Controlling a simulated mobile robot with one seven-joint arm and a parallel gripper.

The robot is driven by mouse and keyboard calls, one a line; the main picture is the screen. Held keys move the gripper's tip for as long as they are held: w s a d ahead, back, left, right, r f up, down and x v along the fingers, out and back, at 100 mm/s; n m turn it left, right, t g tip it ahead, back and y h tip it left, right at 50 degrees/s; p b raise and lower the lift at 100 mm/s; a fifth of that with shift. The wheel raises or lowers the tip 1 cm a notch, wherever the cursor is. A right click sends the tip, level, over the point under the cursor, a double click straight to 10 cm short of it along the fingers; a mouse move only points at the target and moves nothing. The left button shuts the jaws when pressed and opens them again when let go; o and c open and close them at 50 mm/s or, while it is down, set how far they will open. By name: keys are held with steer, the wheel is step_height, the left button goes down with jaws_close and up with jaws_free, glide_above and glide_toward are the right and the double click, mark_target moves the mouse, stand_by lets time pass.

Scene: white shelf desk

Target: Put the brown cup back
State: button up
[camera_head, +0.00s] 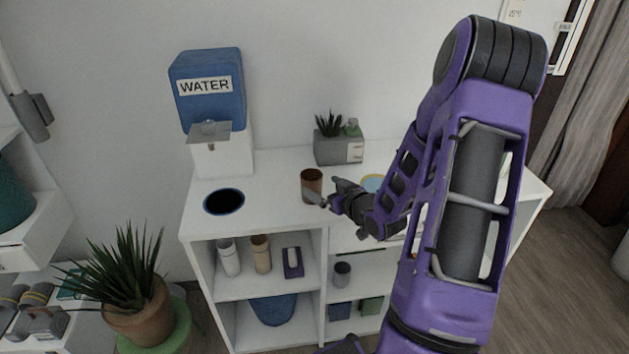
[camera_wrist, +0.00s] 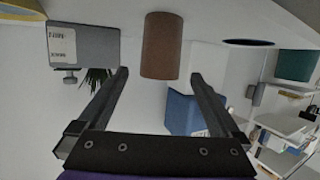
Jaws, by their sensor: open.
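The brown cup (camera_head: 311,182) stands upright on the white desk top, in front of the grey planter. My gripper (camera_head: 324,192) reaches it from the right and is open, with a finger across the cup's lower front. In the wrist view, which looks upside down, the brown cup (camera_wrist: 161,45) lies in line with the gap between the two spread fingertips of my gripper (camera_wrist: 159,75). Clear space shows on both sides of the cup there, so the fingers do not appear to touch it. How deep it sits between them is hard to tell.
A black disc with a blue rim (camera_head: 224,201) lies on the left of the desk top (camera_head: 270,205). The water dispenser (camera_head: 208,90) and grey planter (camera_head: 340,149) stand behind. Shelves below hold cups and boxes.

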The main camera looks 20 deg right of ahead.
steer(key=v, duration=0.6)
stand_by(0.3)
